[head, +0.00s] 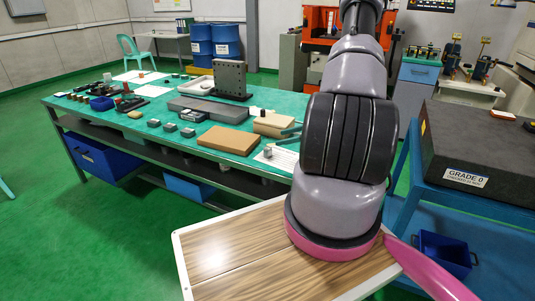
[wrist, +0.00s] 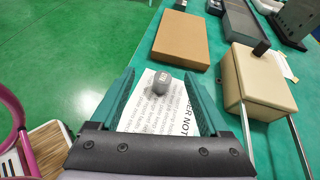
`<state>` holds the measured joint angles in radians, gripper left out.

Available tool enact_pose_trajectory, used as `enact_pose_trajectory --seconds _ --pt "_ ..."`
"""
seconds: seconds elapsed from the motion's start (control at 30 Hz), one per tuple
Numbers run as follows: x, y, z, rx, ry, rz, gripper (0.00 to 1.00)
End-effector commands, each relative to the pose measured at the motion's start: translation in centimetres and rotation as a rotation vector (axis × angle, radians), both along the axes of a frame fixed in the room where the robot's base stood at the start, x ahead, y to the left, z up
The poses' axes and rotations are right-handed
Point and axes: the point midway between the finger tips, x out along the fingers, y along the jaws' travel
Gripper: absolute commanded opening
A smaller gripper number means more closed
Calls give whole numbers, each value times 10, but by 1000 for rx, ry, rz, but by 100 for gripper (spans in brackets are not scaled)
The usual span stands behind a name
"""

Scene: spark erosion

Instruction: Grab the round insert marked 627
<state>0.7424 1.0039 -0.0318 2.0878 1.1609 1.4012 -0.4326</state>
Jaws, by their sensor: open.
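The round insert (wrist: 161,83) is a small dark grey cylinder with a light marking on top, too small to read surely. It stands on a white printed sheet (wrist: 166,114) on the green bench. In the head view the insert (head: 268,152) stands on the sheet near the bench's front edge. My gripper (wrist: 158,75) is open and empty, its two teal fingers apart. In the wrist view the insert appears between the fingertips, touching neither; the height gap cannot be told.
A brown board (wrist: 181,38) lies just beyond the insert. A beige block (wrist: 258,80) with rods stands to the right, with a small dark block on it. The green bench (head: 92,110) holds many tools and blocks further left. A granite plate (head: 475,150) stands at right.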

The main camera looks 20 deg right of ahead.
Motion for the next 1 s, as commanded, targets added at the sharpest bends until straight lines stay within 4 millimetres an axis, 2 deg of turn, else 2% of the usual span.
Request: enact_pose_trajectory --seconds 0.03,0.1,0.2,0.33,0.5,0.77,1.0 --pt "-4 -7 -19 26 16 -46 80" --pt "-8 -15 -35 49 27 -94 80" --pt "-11 -20 -49 68 37 -136 80" --pt "-3 -15 -59 75 40 -150 80" --pt "16 2 -69 75 40 -148 80" --pt "31 16 -77 74 40 -148 80" --pt "55 39 -90 74 40 -147 80"
